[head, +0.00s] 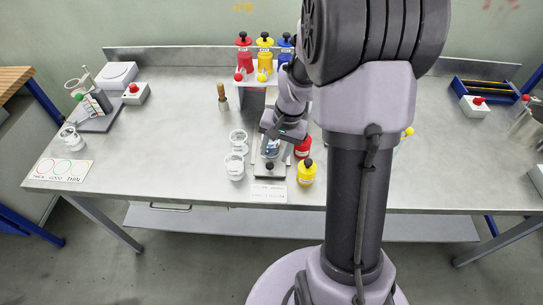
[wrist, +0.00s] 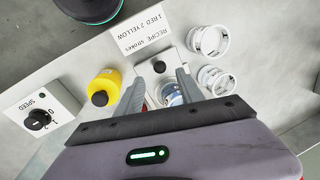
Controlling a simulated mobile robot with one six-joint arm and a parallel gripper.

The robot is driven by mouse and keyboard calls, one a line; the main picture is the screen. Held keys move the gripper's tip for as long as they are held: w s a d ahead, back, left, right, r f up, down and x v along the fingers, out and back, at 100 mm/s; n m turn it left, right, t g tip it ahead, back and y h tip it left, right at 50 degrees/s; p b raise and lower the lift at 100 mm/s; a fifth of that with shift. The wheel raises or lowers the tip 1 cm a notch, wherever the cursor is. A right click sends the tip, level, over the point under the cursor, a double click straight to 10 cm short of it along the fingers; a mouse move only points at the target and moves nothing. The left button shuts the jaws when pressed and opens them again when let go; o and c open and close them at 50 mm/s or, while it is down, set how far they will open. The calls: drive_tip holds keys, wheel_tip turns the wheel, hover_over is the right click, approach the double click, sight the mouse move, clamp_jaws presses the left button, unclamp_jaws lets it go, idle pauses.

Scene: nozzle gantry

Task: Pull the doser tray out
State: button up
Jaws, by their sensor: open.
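The doser tray (head: 260,171) is a light plate with a black knob (head: 269,166) at its front end, lying below my gripper (head: 278,142) in the head view. A clear cup with something bluish (head: 272,149) shows on it under my gripper. In the wrist view, the tray's front (wrist: 147,77) and the knob (wrist: 159,67) show near the tips of my gripper (wrist: 160,77). The two fingers are apart with nothing held, and the knob appears between or just beyond the tips. The cup (wrist: 172,95) is partly hidden by a finger. My arm hides much of the gantry.
A yellow bottle (head: 307,172) and a red bottle (head: 303,148) stand close right of the tray. Clear cups (head: 234,167) stand left of it. A recipe card (head: 268,192) lies in front. Red, yellow and blue bottles (head: 264,56) stand at the back.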

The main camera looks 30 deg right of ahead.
wheel_tip(320, 180, up, 11)
drive_tip(key=s+d+p, duration=0.1)
drive_tip(key=p, duration=0.2)
drive_tip(key=shift+s+d, duration=0.25)
